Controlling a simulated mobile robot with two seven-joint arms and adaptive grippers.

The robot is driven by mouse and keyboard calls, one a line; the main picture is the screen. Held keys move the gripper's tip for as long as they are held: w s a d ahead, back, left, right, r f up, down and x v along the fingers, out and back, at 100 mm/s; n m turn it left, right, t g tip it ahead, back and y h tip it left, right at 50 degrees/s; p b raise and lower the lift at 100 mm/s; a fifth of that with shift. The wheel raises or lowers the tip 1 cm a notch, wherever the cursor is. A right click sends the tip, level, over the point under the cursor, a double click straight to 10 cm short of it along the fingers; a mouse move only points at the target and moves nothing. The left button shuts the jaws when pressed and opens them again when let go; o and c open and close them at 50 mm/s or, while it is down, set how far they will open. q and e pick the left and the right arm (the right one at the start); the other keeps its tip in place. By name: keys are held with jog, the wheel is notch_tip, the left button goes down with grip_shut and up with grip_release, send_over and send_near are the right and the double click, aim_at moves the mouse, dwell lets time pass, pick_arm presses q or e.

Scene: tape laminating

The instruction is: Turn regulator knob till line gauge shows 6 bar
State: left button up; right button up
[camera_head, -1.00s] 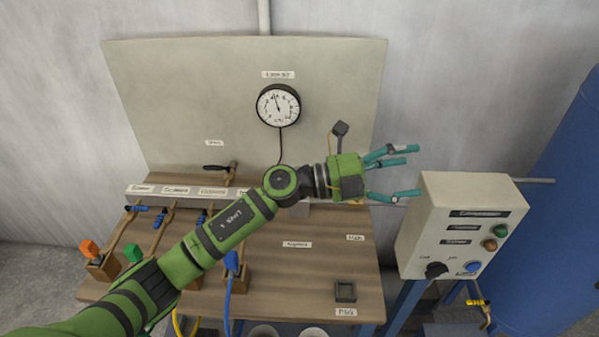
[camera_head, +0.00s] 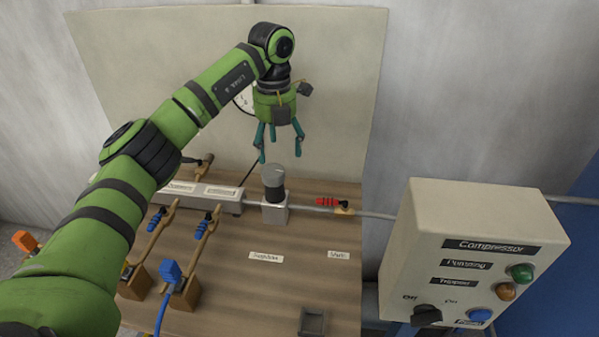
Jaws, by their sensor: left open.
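The regulator (camera_head: 274,213) is a pale block on the pipe along the back of the wooden bench. Its knob (camera_head: 273,188) is a dark upright cylinder with a grey top. My left gripper (camera_head: 279,153) is open and empty, fingers pointing down, just above the knob and apart from it in the picture. The line gauge (camera_head: 242,100) on the back panel is mostly hidden behind my left arm and gripper. Only a sliver of its white dial shows, so its reading cannot be seen. My right gripper is not in view.
A red-handled valve (camera_head: 330,202) sits on the pipe right of the regulator. The compressor box (camera_head: 470,260) stands at the right. Blue-handled valves (camera_head: 203,226) and hose fittings are at the left. The bench (camera_head: 240,285) is mostly clear in front of the regulator.

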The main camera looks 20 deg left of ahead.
aim_at(273, 170)
pick_arm(q)
jog(key=shift+s+a+f, duration=0.1)
jog(key=shift+s+a, duration=0.2)
jog(key=shift+a, duration=0.05)
jog(key=f, duration=0.1)
jog(key=f+p, duration=0.1)
jog(key=s+f, duration=0.1)
jog(key=shift+s+a+f+p, duration=0.1)
jog(key=shift+a+f+p, duration=0.15)
jog(key=shift+p, duration=0.15)
jog(key=shift+w+d+f, duration=0.1)
jog(key=shift+w+f, duration=0.1)
jog(key=shift+f, duration=1.15)
jog(key=c, duration=1.1)
jog(key=shift+c, duration=0.2)
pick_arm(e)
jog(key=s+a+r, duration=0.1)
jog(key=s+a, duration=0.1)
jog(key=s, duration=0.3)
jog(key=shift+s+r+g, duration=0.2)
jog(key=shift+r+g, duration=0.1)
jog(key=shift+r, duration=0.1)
